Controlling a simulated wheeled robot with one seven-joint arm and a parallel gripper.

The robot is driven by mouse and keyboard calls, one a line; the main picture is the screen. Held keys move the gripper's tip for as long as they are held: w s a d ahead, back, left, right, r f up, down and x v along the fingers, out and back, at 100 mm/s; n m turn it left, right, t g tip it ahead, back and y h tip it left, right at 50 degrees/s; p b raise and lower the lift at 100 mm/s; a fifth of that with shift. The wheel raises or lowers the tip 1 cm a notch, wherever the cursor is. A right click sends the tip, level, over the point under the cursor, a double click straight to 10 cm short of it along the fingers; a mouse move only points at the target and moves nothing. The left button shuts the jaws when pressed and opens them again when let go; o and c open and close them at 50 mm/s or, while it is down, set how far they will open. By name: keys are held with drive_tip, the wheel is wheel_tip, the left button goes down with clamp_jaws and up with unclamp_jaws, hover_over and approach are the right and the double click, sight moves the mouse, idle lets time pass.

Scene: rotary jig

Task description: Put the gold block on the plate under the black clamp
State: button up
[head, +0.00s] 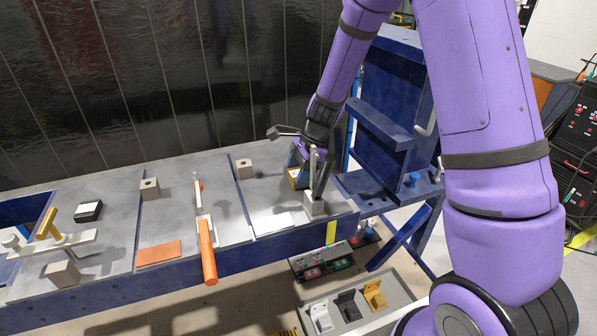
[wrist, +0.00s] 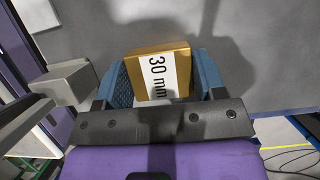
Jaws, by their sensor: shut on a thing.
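The gold block (wrist: 140,72), with a white "30 mm" label, is between the blue jaws of my gripper (wrist: 165,85) in the wrist view. My gripper is shut on it. In the head view the block (head: 296,178) shows partly behind my gripper (head: 298,165), at the right end of the grey bench. I cannot tell whether it touches the surface.
An orange-handled clamp (head: 207,252) and a gold-handled clamp (head: 47,225) stand farther left. An orange plate (head: 158,254), a white plate (head: 274,223) and a black block with a white top (head: 89,210) lie on the bench. A blue frame (head: 388,115) rises at right.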

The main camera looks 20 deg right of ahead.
idle(0.3)
drive_tip(key=o, duration=1.6)
drive_tip(key=shift+f, duration=0.1)
drive_tip(key=shift+c, duration=0.2)
drive_tip(key=v, duration=1.2)
drive_tip(key=s+r+n+t+h, duration=0.2)
drive_tip(key=s+r+n, duration=0.7)
drive_tip(key=s+r, duration=0.45)
drive_tip(key=s+d+r+n+t+h, duration=0.1)
drive_tip(key=s+n, duration=0.3)
drive_tip(key=s, duration=0.3)
drive_tip(key=s+d+r+n+t+h, duration=0.1)
drive_tip(key=s+r+n+t, duration=0.1)
drive_tip(key=s+n, duration=0.3)
drive_tip(key=shift+s+r+h, duration=0.3)
drive_tip(key=shift+s, duration=1.5)
drive_tip(key=shift+d, duration=0.1)
